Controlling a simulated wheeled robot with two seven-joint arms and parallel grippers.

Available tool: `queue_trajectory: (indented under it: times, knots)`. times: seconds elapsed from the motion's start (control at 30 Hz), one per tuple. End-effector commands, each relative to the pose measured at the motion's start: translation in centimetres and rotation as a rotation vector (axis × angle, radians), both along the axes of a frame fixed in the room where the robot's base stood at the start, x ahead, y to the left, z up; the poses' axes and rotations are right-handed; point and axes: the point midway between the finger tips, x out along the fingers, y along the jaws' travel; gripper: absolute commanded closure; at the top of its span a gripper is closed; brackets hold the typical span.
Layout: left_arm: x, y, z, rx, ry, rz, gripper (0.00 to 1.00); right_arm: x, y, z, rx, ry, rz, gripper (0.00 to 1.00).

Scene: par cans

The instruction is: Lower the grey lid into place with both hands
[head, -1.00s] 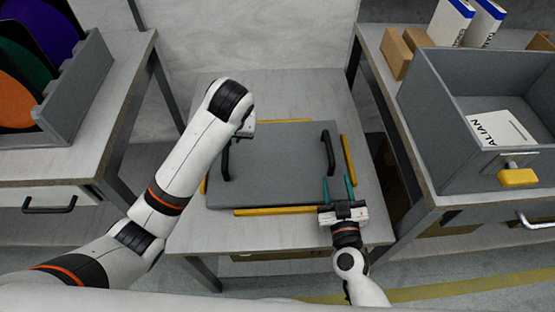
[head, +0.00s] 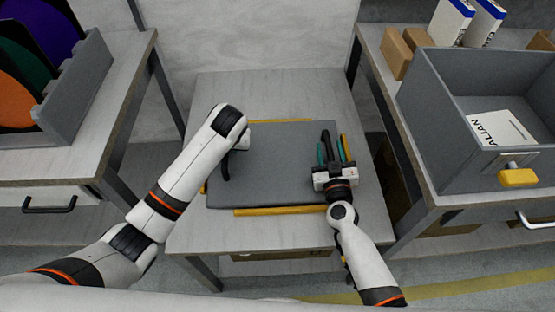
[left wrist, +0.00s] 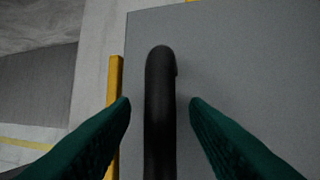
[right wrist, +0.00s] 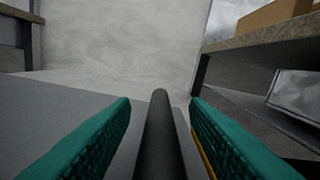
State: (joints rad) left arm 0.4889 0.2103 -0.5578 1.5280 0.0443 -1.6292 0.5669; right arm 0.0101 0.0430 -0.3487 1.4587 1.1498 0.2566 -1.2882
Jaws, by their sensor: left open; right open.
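The grey lid (head: 270,170) lies flat on the middle table, inside yellow strips along its edges. Its left black handle (head: 226,168) is partly hidden by my left arm; in the left wrist view the handle (left wrist: 160,115) stands between the two green fingers. My left gripper (left wrist: 160,105) is open around it, not closed on it. The right black handle (head: 327,145) is between the green fingers of my right gripper (head: 332,155), which is open. In the right wrist view that handle (right wrist: 158,130) runs between the fingers with gaps on both sides.
Yellow strips (head: 280,211) border the lid on the table (head: 230,235). At the right, a grey bin (head: 440,130) with a yellow tag stands on a bench near boxes. At the left, a rack with coloured discs (head: 75,90) stands on another bench.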

Motion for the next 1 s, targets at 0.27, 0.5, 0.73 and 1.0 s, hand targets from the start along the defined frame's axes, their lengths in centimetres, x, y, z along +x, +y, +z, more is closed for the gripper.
queue_trajectory:
  times: [0.27,0.5,0.73,1.0]
  knots:
    - [0.0,0.0,0.0,0.000,0.000,0.000,0.98,0.0,0.0,0.0,0.000,0.000,0.000,0.98]
    - [0.0,0.0,0.0,0.000,0.000,0.000,1.00,0.0,0.0,0.0,0.000,0.000,0.000,1.00]
    - [0.1,0.0,0.3,0.000,-0.003,0.000,1.00,0.0,0.0,0.2,0.000,-0.002,-0.001,1.00]
    - [0.1,0.0,1.9,0.000,-0.003,0.000,1.00,0.0,0.0,1.8,0.000,-0.002,0.000,1.00]
